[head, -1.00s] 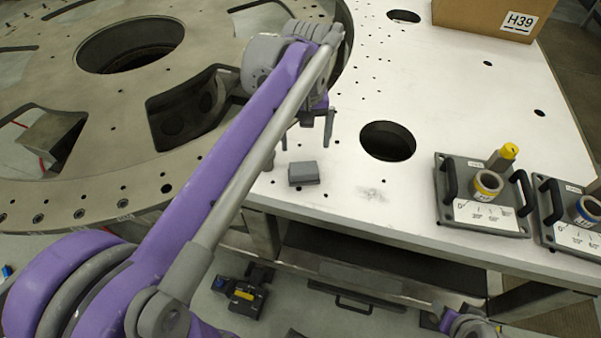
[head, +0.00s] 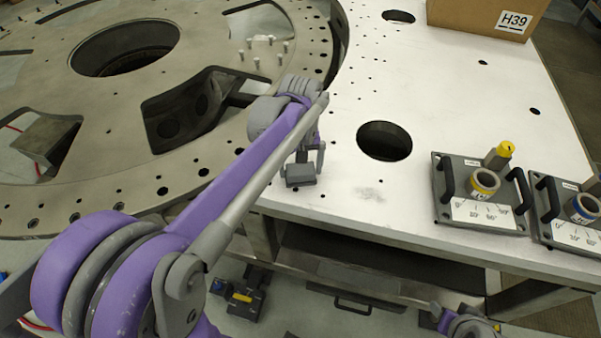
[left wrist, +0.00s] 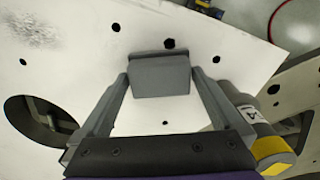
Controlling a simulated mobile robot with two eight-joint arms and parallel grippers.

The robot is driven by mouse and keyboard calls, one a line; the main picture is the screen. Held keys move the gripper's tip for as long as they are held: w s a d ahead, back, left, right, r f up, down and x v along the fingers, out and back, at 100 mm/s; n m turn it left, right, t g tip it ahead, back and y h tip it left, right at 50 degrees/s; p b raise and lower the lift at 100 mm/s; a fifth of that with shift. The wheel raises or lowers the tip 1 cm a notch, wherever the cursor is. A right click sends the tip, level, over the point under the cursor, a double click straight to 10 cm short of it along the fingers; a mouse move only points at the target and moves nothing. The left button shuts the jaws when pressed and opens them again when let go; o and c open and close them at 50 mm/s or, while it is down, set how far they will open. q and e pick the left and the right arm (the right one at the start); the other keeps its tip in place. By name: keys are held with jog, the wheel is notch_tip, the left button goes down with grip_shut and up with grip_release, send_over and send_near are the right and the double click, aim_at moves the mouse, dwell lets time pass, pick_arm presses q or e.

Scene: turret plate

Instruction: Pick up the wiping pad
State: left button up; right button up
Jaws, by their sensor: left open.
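The wiping pad (head: 300,175) is a small grey block lying on the white table top near its front edge. In the left wrist view the pad (left wrist: 160,76) sits between the ends of the two fingers. My left gripper (head: 303,168) is at the pad in the head view, with its fingers pointing down. In the left wrist view the left gripper (left wrist: 158,82) is open, with one finger on each side of the pad. A narrow gap shows beside the pad, and contact cannot be told.
A large round hole (head: 384,141) opens in the table right of the pad, near a dark smudge (head: 368,194). Two fixture plates with handles (head: 478,212) stand at the right. A cardboard box (head: 480,14) is at the back. The grey turret ring (head: 215,150) lies left.

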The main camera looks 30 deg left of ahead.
aim_at(300, 168)
pick_arm(q)
jog(key=c, duration=1.2)
notch_tip(300, 168, up, 10)
jog(key=shift+r, duration=0.1)
jog(key=shift+c, duration=0.2)
